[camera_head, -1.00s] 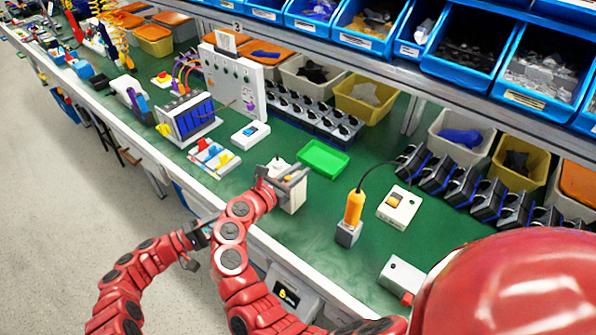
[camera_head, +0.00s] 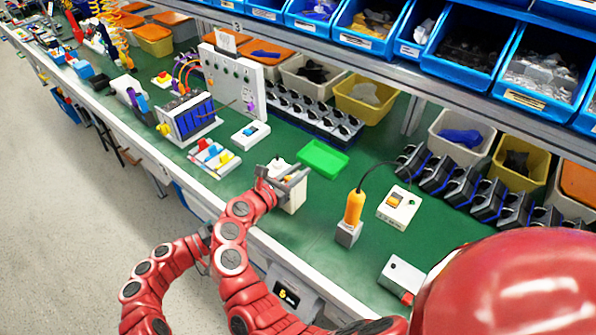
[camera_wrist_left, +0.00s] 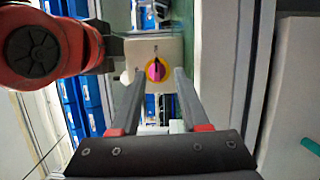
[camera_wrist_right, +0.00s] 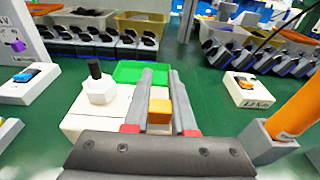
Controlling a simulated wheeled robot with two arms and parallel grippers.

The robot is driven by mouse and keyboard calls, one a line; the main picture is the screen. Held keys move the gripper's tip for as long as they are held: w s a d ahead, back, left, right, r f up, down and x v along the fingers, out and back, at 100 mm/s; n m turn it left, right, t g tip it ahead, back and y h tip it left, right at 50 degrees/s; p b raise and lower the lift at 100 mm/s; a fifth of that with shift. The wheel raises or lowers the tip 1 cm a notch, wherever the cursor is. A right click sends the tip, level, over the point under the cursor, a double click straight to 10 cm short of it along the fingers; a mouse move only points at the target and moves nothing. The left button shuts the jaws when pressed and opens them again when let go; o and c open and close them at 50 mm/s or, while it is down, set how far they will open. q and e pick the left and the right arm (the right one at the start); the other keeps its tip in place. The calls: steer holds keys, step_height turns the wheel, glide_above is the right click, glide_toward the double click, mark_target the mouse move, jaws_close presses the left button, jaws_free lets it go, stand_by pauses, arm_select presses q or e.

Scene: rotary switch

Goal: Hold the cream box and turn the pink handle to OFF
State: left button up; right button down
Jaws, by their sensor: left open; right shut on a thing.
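The cream box (camera_head: 294,201) stands near the front edge of the green bench, with a dark and white fitting on top. My right gripper (camera_head: 281,176) is shut on it. In the right wrist view the box (camera_wrist_right: 88,122) shows left of the fingers (camera_wrist_right: 160,74), and a yellow block (camera_wrist_right: 160,110) shows between them. In the left wrist view the box's cream face carries the pink handle (camera_wrist_left: 152,72) on a yellow disc. My open left gripper (camera_wrist_left: 160,78) has its fingers either side of the handle's line; contact cannot be told. In the head view my right arm mostly hides the left gripper.
A green tray (camera_head: 323,157) lies just behind the box. An orange-handled tool in a grey stand (camera_head: 353,215) and a cream switch box (camera_head: 398,207) stand to the right. A small blue-switch box (camera_head: 250,132) and coloured switches (camera_head: 214,158) are to the left.

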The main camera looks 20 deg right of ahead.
arm_select(q)
steer(key=shift+s+d+r+n+t, duration=0.25)
steer(key=shift+s+d+t, duration=0.25)
steer(key=shift+t, duration=0.3)
steer(key=shift+s+a+r+n+t+y, duration=0.15)
steer(key=shift+n+t+y, duration=0.25)
steer(key=shift+t, duration=0.2)
steer(key=shift+w+d+r+n+t+y, duration=0.1)
steer(key=shift+w+d+n+t+y, duration=0.25)
steer(key=shift+w+d, duration=0.45)
steer(key=shift+w+d+n+t+y, duration=0.2)
steer(key=shift+w+d+n+t, duration=0.15)
steer(key=shift+w+d+t, duration=0.45)
steer(key=shift+w+d+r+n+t+y, duration=0.1)
steer(key=shift+w+d+n+t+y, duration=0.25)
steer(key=shift+d, duration=0.75)
jaws_close()
steer(key=shift+f, duration=0.1)
